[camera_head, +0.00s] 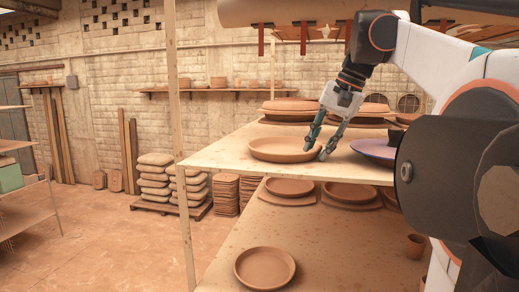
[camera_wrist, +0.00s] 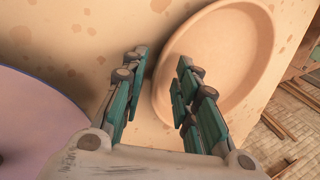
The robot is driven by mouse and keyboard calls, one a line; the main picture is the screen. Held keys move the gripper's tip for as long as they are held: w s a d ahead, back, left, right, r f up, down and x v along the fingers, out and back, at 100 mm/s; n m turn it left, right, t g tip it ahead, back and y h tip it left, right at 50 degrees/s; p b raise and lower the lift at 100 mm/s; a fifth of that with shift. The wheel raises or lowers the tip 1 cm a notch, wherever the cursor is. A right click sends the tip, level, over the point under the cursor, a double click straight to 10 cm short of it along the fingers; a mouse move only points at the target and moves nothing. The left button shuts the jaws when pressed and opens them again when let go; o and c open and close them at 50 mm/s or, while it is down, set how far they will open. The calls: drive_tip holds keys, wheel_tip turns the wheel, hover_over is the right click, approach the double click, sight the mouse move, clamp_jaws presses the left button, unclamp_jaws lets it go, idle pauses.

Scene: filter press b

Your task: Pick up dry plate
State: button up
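A round terracotta plate (camera_head: 275,150) lies on the upper wooden shelf; I take it for the dry plate. It also shows in the wrist view (camera_wrist: 235,48), dry and pale orange with a raised rim. My gripper (camera_head: 314,152) points down at the plate's right edge. In the wrist view my gripper (camera_wrist: 160,70) is open, with the near rim of the plate between its fingers. One finger is over the inside of the plate, the other outside it over the board. I cannot tell whether either finger touches the rim.
A purplish plate with a blue rim (camera_head: 376,148) lies close on the right, also in the wrist view (camera_wrist: 35,130). Stacked plates (camera_head: 290,108) stand behind. The lower shelf (camera_head: 330,235) holds more plates and a cup (camera_head: 415,246). A wooden post (camera_head: 174,120) stands left.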

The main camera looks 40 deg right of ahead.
clamp_jaws()
drive_tip(key=shift+r, duration=0.1)
idle(0.3)
